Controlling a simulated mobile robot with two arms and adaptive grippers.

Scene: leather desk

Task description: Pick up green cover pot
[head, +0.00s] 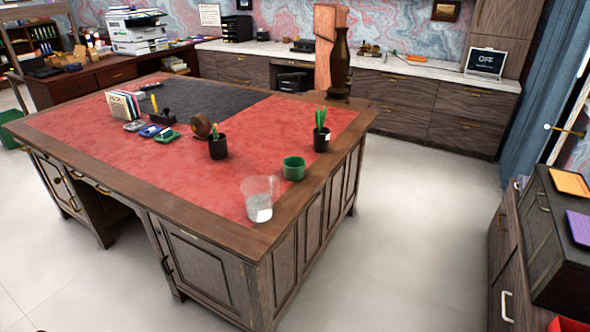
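A small green cover pot (293,168) stands upright on the red leather desk top (120,158), close to the desk's right edge. It looks empty. Neither of my grippers shows in the head view.
A clear glass with liquid (260,199) stands in front of the pot, near the desk corner. Black pots with plants (321,139) and (218,148) stand behind it and to its left. Floor (400,240) right of the desk is clear.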

